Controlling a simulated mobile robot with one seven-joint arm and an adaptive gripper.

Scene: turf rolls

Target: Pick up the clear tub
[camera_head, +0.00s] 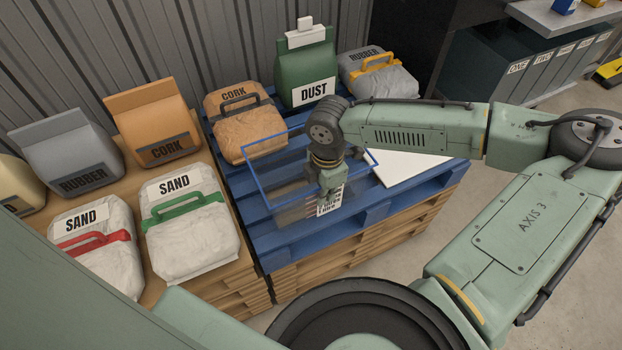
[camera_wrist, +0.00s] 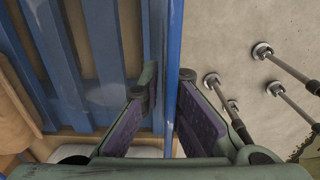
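The clear tub (camera_head: 292,213) has see-through walls and a blue rim. It stands on the blue pallet (camera_head: 262,240), and a white label with dark print shows low on its near side. My gripper (camera_head: 329,190) points down at the tub's near right side and hides part of the rim. In the wrist view the tub's blue rim (camera_wrist: 172,75) runs between the two fingers of my gripper (camera_wrist: 168,82). The fingers are apart, with a small gap beside the rim on the left. The tub's contents are hard to make out.
A cork bag (camera_head: 247,132), a green dust bag (camera_head: 303,75) and a grey rubber bag (camera_head: 385,80) stand behind the tub. A white sheet (camera_head: 410,166) lies to its right. Dark bins (camera_head: 520,65) stand at the back right.

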